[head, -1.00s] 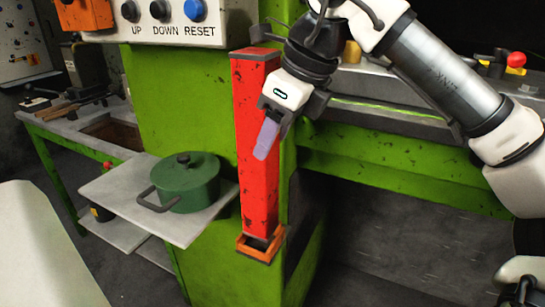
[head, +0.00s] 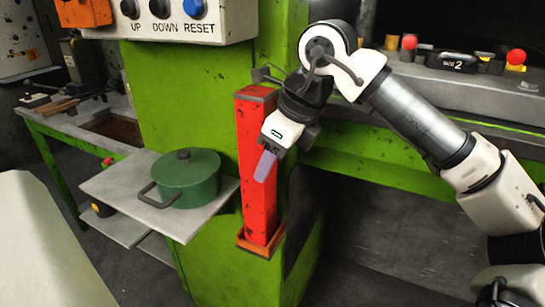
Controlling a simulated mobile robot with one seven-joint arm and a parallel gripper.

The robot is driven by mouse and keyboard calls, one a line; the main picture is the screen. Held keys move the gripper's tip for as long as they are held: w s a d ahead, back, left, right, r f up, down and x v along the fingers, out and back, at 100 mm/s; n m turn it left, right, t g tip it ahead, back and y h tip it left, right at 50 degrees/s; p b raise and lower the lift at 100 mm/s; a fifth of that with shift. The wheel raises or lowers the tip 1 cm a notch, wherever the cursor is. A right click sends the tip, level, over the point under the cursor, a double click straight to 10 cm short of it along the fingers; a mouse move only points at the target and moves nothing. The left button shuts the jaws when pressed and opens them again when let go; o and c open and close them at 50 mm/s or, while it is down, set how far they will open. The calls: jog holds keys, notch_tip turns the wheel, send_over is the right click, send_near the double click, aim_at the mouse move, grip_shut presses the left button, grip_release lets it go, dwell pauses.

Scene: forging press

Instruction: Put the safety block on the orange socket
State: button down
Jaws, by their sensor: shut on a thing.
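The safety block is a tall red, scuffed column (head: 257,215) standing upright against the green press frame. Its lower end meets the small orange socket (head: 262,250), whose rim shows around the block's foot; how deep it sits inside is hidden. My gripper (head: 265,166) is at the upper half of the block, on its right side, with a pale purple finger across the front face. It is shut on the block. The other finger is hidden.
A green lidded pot (head: 185,180) stands on a grey shelf (head: 198,222) just left of the block. Above is a control panel (head: 215,28) with UP, DOWN and RESET buttons. The press bed with red knobs (head: 516,57) lies behind my arm at right.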

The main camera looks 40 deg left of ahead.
jog(key=shift+a, duration=0.1)
jog(key=shift+f, duration=0.2)
jog(key=c, duration=0.7)
grip_release()
jog(key=v, duration=1.2)
jog(key=shift+r, duration=0.15)
